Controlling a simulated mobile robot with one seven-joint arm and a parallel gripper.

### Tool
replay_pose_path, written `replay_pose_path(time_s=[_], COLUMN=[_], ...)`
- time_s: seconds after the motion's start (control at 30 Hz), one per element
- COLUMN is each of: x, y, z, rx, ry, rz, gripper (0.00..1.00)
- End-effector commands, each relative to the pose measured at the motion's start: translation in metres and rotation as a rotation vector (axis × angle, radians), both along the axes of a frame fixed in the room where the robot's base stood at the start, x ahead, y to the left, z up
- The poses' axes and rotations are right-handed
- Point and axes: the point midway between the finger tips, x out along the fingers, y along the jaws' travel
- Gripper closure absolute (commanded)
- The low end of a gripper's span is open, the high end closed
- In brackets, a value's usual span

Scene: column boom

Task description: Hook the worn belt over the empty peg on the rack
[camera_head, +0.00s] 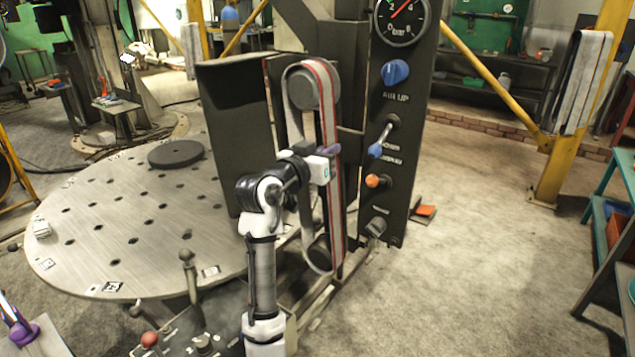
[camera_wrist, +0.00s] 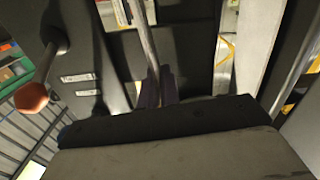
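The worn belt (camera_head: 332,110), grey-white with a red stripe, loops around an upper pulley (camera_head: 314,87) and a lower pulley, which it partly hides. My gripper (camera_head: 329,150) is at the belt's right run, about halfway up. In the wrist view the dark purple fingertips (camera_wrist: 158,88) are close together on either side of the thin edge of the belt (camera_wrist: 146,35) and look shut on it. The belt's other run (camera_wrist: 260,45) is pale and broad to the right. Pale belts (camera_head: 583,80) hang at the yellow post at the upper right; an empty peg cannot be made out there.
A dark panel right of the belt carries a gauge (camera_head: 402,15), a blue knob (camera_head: 395,72), a blue-tipped lever (camera_head: 378,147) and an orange knob (camera_head: 373,181). A round perforated table (camera_head: 110,235) stands left. The floor (camera_head: 470,230) right of the panel is mostly clear.

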Motion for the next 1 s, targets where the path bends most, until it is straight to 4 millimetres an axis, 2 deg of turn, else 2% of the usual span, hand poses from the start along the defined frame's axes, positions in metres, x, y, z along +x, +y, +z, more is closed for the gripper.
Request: replay_pose_path(time_s=[1.0], x=[-0.033], y=[0.025], z=[0.0], rx=[-0.001], ry=[-0.002], rz=[0.001], gripper=[1.0])
